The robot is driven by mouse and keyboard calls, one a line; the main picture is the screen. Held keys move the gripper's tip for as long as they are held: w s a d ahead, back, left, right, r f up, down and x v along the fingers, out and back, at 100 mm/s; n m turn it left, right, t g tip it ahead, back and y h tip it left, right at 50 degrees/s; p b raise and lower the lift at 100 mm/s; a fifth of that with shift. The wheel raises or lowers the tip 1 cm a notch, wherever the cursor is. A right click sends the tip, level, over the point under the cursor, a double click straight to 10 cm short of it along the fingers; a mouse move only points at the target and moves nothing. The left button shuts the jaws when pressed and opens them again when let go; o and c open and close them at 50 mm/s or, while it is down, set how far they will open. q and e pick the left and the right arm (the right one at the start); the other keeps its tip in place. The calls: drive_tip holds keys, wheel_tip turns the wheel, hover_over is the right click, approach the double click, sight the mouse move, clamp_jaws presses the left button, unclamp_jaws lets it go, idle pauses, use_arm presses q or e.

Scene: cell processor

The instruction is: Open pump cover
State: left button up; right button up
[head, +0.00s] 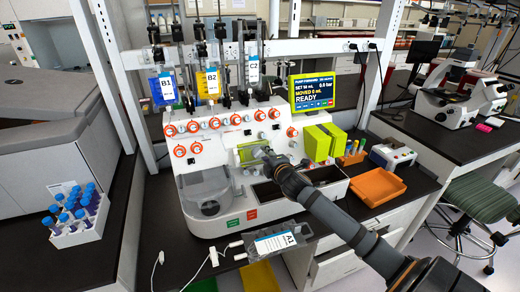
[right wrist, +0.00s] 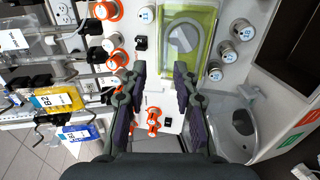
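The pump cover (right wrist: 185,42) is a see-through yellow-green panel with a grey rotary part behind it, at the top of the right wrist view. In the head view the cover (head: 250,152) is on the front of the white cell processor (head: 215,150), partly hidden by my right gripper. My right gripper (right wrist: 160,75) is open and empty, its two dark-padded fingers pointing at the panel just below the cover in that view. In the head view my right gripper (head: 268,157) is close in front of the machine's front. The cover looks shut. My left gripper is not in view.
Orange-ringed knobs (head: 197,147) line the machine's front. A green box (head: 322,142) and a display (head: 313,93) are at its right. An orange tray (head: 377,187), a tube rack (head: 76,217) and bag A1 (head: 272,242) are nearby. Hanging bags (head: 208,84) are above.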

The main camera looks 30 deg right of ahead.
sight(259, 153)
drive_tip(key=p+x, duration=0.1)
drive_tip(key=x, duration=0.6)
drive_tip(key=shift+f, duration=0.1)
drive_tip(key=shift+s, duration=0.1)
clamp_jaws()
